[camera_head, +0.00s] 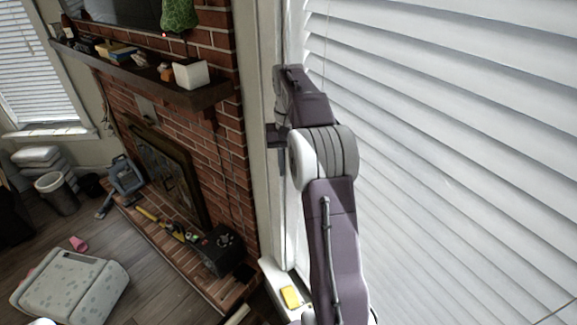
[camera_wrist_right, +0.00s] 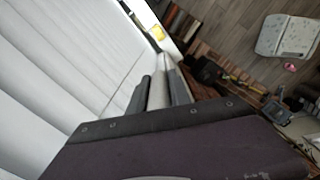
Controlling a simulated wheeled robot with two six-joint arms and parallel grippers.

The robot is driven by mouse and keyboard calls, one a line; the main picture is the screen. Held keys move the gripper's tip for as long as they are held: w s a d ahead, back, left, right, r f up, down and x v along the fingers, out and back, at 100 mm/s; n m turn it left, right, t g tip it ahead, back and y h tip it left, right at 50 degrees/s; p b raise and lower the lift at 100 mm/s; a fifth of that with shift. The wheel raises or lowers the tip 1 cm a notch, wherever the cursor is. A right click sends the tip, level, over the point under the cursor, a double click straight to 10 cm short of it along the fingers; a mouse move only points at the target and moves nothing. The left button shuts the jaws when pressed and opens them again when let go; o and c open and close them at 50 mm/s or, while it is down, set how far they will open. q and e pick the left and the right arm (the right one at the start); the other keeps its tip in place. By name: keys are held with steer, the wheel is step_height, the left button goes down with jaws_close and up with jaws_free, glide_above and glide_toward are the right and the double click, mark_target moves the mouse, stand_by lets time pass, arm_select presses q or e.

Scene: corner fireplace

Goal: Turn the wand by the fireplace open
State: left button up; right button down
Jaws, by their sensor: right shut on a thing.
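The white wand (camera_wrist_right: 158,93) shows in the right wrist view as a pale rod between the two dark fingers of my right gripper (camera_wrist_right: 159,76). The gripper is shut on it, and the rod runs on beyond the fingertips towards the sill. In the head view my right gripper (camera_head: 276,136) is at the window's left edge, beside the white blinds (camera_head: 450,150). My arm hides much of that edge there, and I cannot make out the held part of the wand. The blind slats look tilted and mostly closed. My left gripper is in neither view.
The brick fireplace (camera_head: 222,150) with its dark mantel (camera_head: 150,84) stands left of the window. A yellow object (camera_head: 290,297) lies on the sill below. A black box (camera_head: 222,250) sits on the hearth. A pale ottoman (camera_head: 70,287) stands on the floor.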

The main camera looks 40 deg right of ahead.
steer(key=m, duration=0.5)
steer(key=shift+w+r+m, duration=0.1)
steer(key=shift+r+m, duration=0.1)
steer(key=shift+m, duration=0.1)
steer(key=m, duration=0.5)
steer(key=shift+m, duration=0.6)
steer(key=c, duration=1.2)
jaws_free()
steer(key=shift+a, duration=0.15)
steer(key=shift+f, duration=0.1)
